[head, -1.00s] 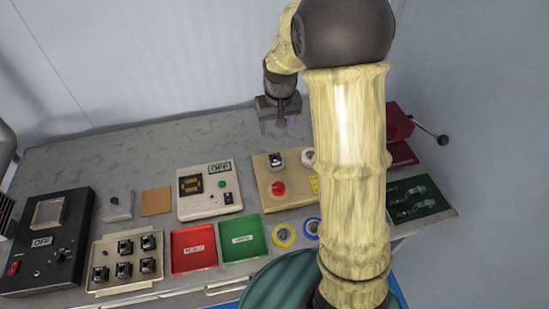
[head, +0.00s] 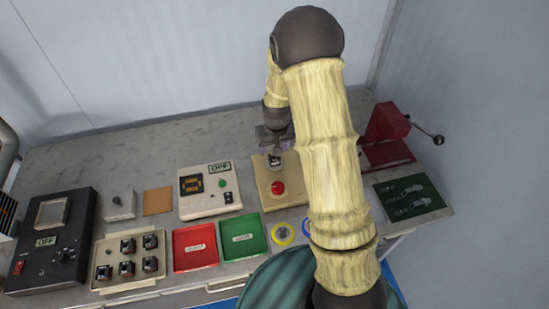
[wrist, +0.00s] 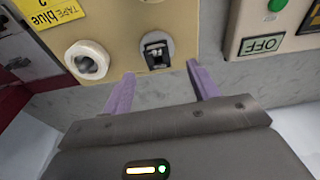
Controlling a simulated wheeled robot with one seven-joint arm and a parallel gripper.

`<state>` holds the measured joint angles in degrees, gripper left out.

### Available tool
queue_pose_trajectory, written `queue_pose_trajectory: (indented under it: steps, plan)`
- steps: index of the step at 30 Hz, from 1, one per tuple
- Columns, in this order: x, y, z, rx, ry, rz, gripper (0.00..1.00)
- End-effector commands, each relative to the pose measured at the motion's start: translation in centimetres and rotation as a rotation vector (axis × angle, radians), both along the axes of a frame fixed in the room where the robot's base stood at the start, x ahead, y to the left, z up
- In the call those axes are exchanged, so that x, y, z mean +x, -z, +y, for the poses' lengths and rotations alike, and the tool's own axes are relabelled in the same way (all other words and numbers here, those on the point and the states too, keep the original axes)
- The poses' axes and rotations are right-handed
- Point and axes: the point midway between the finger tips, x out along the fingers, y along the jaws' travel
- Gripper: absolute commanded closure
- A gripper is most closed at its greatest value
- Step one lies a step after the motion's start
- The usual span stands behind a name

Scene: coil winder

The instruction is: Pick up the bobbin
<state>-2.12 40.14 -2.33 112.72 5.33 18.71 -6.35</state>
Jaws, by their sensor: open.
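A small dark bobbin (wrist: 157,54) with a pale middle sits on a round grey mount on the beige winder (wrist: 128,20). In the head view the winder (head: 272,203) stands at the back middle of the bench, and the bobbin (head: 275,160) is partly hidden by my gripper. My gripper (head: 273,143) is just above and behind it. In the wrist view my gripper (wrist: 159,73) is open, its two purple fingers apart and empty. The bobbin lies just beyond the fingertips, roughly between their lines. Several similar bobbins (head: 128,246) stand in a beige tray at the front left.
A white ring-shaped part (wrist: 88,61) is beside the bobbin on the winder. A box with an OFF display (head: 208,205) stands left of the winder. Red (head: 195,260) and green (head: 242,250) trays are in front. A red lever press (head: 388,122) is at right.

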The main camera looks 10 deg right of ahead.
Motion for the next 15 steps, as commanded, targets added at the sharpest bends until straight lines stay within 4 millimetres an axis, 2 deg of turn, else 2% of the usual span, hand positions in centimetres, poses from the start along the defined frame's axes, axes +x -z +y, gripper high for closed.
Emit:
queue_pose_trajectory:
  steps: [3, 15]
  plan:
    - [0.11, 0.61, -0.01, 0.0, 0.001, -0.001, 0.4]
    - [0.2, 1.01, -0.08, 0.0, 0.001, 0.0, 0.4]
